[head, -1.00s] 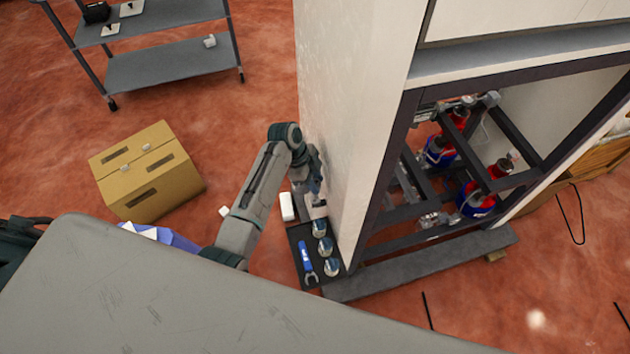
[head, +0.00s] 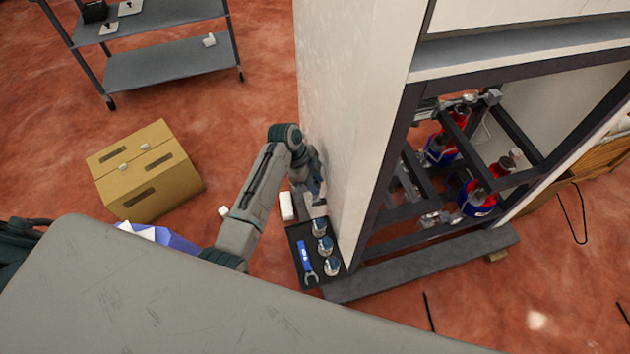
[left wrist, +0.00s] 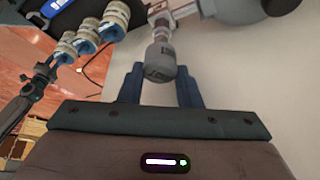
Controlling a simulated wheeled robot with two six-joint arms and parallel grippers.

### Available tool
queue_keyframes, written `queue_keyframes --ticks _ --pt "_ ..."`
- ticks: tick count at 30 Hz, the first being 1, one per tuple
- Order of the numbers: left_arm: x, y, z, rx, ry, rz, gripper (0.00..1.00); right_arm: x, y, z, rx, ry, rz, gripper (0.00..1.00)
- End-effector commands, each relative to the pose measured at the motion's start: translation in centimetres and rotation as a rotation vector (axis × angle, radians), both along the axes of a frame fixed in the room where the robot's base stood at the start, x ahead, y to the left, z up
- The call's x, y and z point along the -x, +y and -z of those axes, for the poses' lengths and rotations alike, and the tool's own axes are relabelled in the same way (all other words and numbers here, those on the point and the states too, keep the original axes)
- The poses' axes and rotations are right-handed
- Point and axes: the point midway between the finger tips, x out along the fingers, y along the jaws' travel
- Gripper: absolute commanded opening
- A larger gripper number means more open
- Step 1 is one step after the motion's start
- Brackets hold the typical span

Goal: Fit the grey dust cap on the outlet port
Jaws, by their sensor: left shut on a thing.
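The grey dust cap (left wrist: 160,62) is between the two dark fingers of my left gripper (left wrist: 160,88) in the left wrist view. The gripper is shut on it. A pale metal pipe end, apparently the outlet port (left wrist: 159,20), lies right behind the cap and lines up with it. They look to touch or nearly touch; I cannot tell whether the cap is seated. In the head view my left gripper (head: 318,197) is beside the white cabinet wall, above the tray's far end.
A cardboard box (head: 145,170) and a shelf cart (head: 155,70) stand left on open red floor. Red-and-blue bottles (head: 477,197) sit inside the cabinet frame.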

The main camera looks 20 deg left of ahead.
Motion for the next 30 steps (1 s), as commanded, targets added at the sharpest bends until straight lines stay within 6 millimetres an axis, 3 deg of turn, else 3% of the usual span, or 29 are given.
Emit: queue_keyframes --ticks 30 --pt "0.0 0.0 2.6 0.0 0.001 0.0 0.11 0.0 -0.9 1.6 0.009 0.0 -0.003 0.36"
